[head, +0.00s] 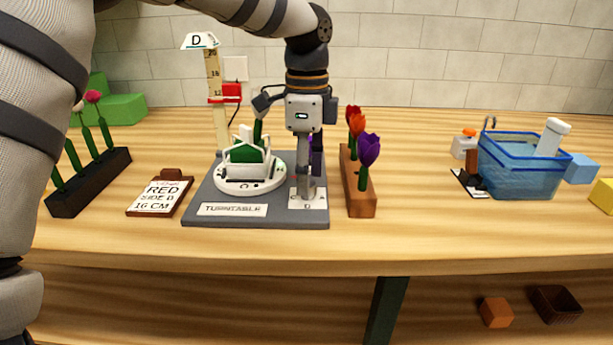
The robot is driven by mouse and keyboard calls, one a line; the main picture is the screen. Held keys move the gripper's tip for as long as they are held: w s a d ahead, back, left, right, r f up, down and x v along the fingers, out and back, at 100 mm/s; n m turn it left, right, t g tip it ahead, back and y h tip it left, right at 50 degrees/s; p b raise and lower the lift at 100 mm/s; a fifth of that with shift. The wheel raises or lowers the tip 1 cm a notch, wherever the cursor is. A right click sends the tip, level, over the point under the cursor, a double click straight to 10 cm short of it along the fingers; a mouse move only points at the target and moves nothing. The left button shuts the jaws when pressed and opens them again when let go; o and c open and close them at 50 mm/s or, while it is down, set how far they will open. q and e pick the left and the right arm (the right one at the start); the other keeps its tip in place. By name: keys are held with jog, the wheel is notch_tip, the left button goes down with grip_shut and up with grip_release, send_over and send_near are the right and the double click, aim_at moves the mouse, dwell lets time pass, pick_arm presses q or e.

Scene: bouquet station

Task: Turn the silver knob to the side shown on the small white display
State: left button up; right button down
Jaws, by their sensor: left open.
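The silver knob (307,190) appears as a grey upright part on a white lettered plate (320,199), at the right of the grey turntable base (255,219). A, C and D can be made out around it; its pointing side is unclear. A small white display (197,41) reads D on top of the measuring post (213,70). My left gripper (288,150) is open and points down over the base, above and around the knob area. Its spread fingers partly overlap the turntable and knob, so contact cannot be told. My right gripper is not in view.
A white round turntable (250,186) carries a white holder with green inside. A clipboard (161,196) reads RED, SIDE B, 16 CM. A wooden flower block (361,203) stands close right; a dark stem rack (92,184) is left. A blue basin (525,178) stands far right.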

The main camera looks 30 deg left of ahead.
pick_arm(q)
jog(key=shift+f, duration=0.8)
jog(key=shift+c, duration=0.5)
grip_shut()
jog(key=shift+r, duration=0.1)
